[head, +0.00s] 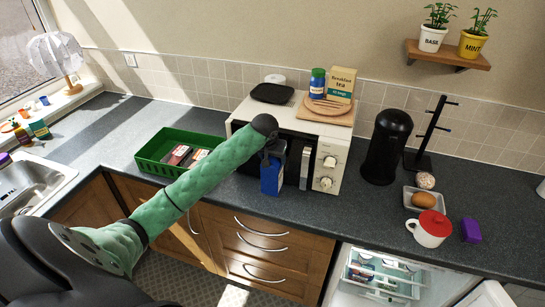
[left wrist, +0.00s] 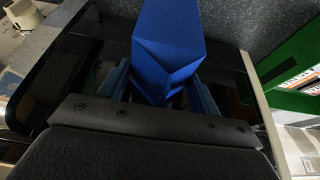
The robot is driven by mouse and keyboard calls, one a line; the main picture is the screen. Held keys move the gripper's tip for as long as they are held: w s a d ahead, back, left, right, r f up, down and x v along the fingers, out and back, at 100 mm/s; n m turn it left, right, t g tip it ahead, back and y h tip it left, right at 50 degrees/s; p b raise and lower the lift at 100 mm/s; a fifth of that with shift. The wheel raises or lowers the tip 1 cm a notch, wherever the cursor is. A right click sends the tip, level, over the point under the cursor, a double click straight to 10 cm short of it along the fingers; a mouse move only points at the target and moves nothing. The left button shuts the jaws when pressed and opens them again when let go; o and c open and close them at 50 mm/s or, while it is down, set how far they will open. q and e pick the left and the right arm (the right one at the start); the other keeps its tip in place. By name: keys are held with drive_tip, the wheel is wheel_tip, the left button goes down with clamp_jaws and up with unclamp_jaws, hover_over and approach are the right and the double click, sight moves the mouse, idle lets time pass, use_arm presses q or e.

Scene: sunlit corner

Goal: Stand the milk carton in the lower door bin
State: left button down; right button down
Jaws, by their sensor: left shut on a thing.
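The blue carton (head: 271,178), which I take to be the milk carton, is in my left gripper (head: 272,158) in front of the microwave. In the left wrist view the carton (left wrist: 168,40) sits between the two fingers of the gripper (left wrist: 163,95), which are shut on it. In the head view it looks roughly upright; its lower end is near the counter's front edge, and I cannot tell whether it touches. The open fridge (head: 385,273) is below the counter at the lower right. I cannot make out the lower door bin. My right gripper is not in view.
The microwave (head: 331,160) stands behind the carton. A green crate (head: 150,163) with boxes is to the left. A black canister (head: 387,147), an egg tray (head: 409,203), a red-lidded mug (head: 430,230) and a purple block (head: 471,230) are to the right. Counter right of the microwave is partly clear.

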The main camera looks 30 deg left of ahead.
use_arm(q)
drive_tip(key=c, duration=0.6)
unclamp_jaws()
drive_tip(key=shift+f, duration=0.1)
drive_tip(key=shift+o, duration=1.4)
